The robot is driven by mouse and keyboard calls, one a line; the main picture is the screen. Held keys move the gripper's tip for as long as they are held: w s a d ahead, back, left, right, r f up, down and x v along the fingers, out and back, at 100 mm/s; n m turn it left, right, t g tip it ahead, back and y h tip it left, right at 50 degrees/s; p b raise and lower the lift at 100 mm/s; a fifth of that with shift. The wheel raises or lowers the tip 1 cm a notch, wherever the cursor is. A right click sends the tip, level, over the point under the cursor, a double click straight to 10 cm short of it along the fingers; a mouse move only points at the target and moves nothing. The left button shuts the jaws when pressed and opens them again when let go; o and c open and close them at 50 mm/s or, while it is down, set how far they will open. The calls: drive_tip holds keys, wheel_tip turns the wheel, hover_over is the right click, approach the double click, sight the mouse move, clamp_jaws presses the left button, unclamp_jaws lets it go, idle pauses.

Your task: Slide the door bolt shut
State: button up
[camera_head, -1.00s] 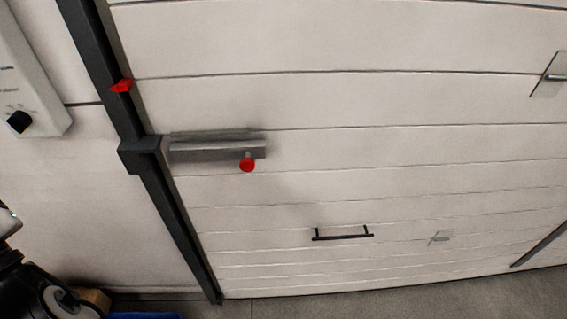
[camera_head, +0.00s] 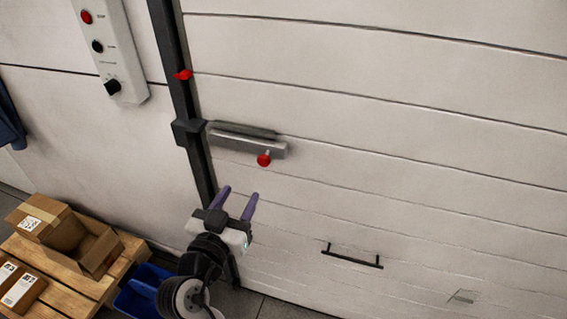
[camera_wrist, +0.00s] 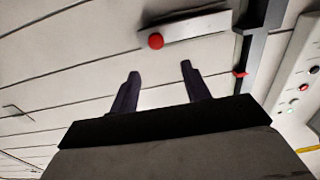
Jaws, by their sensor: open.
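The grey metal door bolt (camera_head: 235,143) lies across the white panelled door, with a red knob (camera_head: 264,160) at its right end. A dark bracket (camera_head: 187,132) on the dark door post stands at the bolt's left end; whether the bolt reaches into it I cannot tell. My gripper (camera_head: 239,192) is open and empty, below the bolt and apart from it, fingers pointing up. In the wrist view the bolt (camera_wrist: 195,27) and its red knob (camera_wrist: 156,41) show beyond the two open fingers (camera_wrist: 159,75).
A black handle (camera_head: 352,257) is on the door at lower right. A red marker (camera_head: 184,75) sits on the post. A control box (camera_head: 108,50) hangs on the wall at left. A pallet (camera_head: 75,280) with cardboard boxes and a blue bin (camera_head: 140,292) stand at lower left.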

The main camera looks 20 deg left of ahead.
drive_tip(key=b, duration=1)
approach(262, 161)
drive_tip(key=w, duration=0.2)
drive_tip(key=w+p, duration=0.2)
drive_tip(key=w, duration=0.5)
drive_tip(key=shift+w+d, duration=0.15)
drive_tip(key=shift+w, duration=0.2)
drive_tip(key=shift+w+f, duration=0.1)
drive_tip(key=shift+w, duration=0.5)
clamp_jaws()
drive_tip(key=a+b, duration=0.1)
drive_tip(key=a, duration=0.4)
drive_tip(key=shift+w+a+f+b, duration=0.1)
drive_tip(key=shift+a+b, duration=0.25)
drive_tip(key=shift+a, duration=0.1)
